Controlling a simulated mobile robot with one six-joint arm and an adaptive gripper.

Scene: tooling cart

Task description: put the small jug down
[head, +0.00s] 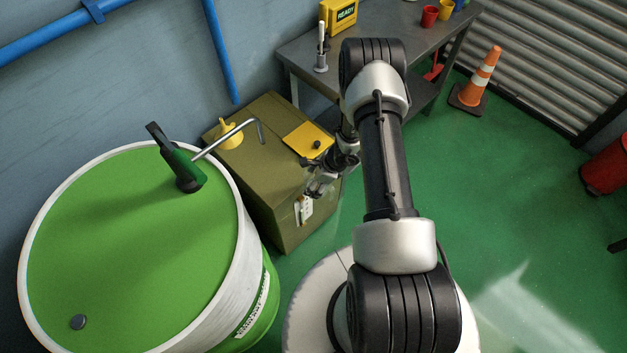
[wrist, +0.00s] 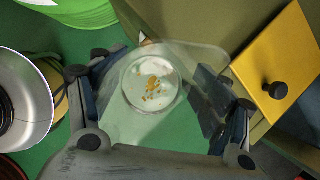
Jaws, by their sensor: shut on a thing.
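The small jug (wrist: 152,82) is see-through, with a round pale bottom and orange-brown specks showing in it. In the wrist view it sits between the two fingers of my gripper (wrist: 158,92), which is shut on it. In the head view my gripper (head: 318,187) is in front of the olive chest, off its right side, with green floor beyond. A small pale patch by the fingers there may be the jug or a label; I cannot tell. The wrist view shows green floor behind the jug, so it is held clear of the chest top.
The olive chest (head: 260,185) bears a yellow funnel (head: 229,133) and a yellow plate with a black knob (head: 308,140). A green drum (head: 120,240) with a pump (head: 178,160) stands left. A grey workbench (head: 300,52) is behind; a cone (head: 478,80) stands right on open floor.

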